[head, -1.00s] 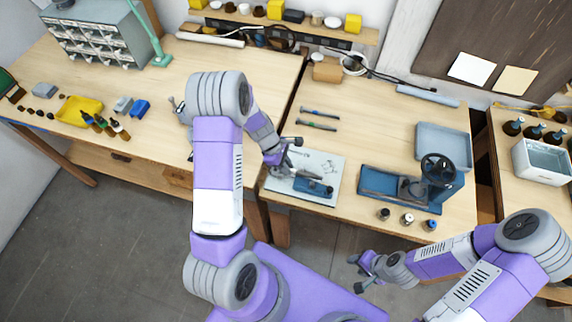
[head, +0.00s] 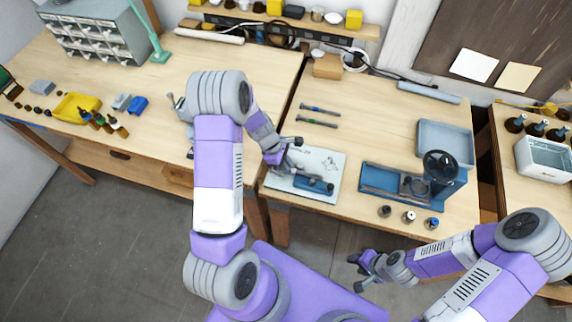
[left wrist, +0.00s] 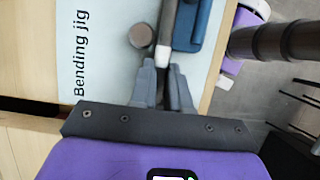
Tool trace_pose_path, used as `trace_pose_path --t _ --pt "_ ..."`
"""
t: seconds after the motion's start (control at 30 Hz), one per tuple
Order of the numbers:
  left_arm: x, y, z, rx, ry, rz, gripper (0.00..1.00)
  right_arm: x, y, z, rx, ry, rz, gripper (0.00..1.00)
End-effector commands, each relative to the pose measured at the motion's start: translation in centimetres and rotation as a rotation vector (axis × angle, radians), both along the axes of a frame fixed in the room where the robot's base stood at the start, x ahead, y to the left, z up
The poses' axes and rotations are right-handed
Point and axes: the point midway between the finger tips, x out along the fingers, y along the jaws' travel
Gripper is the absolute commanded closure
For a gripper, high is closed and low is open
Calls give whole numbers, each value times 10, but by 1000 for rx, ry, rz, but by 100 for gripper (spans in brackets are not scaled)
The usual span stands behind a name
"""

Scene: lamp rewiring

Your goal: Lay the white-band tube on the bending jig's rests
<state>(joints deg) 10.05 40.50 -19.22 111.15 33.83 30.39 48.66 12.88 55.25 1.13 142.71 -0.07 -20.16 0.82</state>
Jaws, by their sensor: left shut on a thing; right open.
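The bending jig is a pale board (head: 325,160) with blue blocks (head: 313,185) on the front of the middle table. In the left wrist view its board (left wrist: 80,25) bears the words "Bending jig", with a round grey peg (left wrist: 141,36) and a blue block (left wrist: 208,22). My left gripper (head: 287,158) is over the jig's left part. Its fingers (left wrist: 165,85) are shut on the dark white-band tube, whose white band (left wrist: 162,56) shows just beyond the fingertips. The tube lies beside the blue block; whether it touches the rests is unclear. My right gripper (head: 357,272) is open and empty, off the table's front.
Two other tubes, blue-banded (head: 320,110) and green-banded (head: 317,122), lie behind the jig. A blue press (head: 430,180) stands to the right, with several small round pieces (head: 408,216) before it. A grey tray (head: 445,143) is behind it.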

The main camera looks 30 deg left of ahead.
Motion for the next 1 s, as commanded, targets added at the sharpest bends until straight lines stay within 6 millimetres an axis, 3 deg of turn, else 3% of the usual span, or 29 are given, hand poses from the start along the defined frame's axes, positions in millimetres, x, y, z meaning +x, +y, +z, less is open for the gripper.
trace_pose_path --t 0.27,0.3,0.5,0.8,1.0 --pt "0 0 -3 0 0 0 100 0 0 -3 0 0 0 57" --pt "0 0 -3 0 0 0 81 0 0 -2 0 0 0 57" --pt "0 0 -2 0 0 0 54 0 0 -2 0 0 0 57" --pt "0 1 0 0 -1 0 54 0 0 -2 0 0 0 57" --pt "-2 12 27 1 -4 0 54 0 0 1 0 0 0 57"
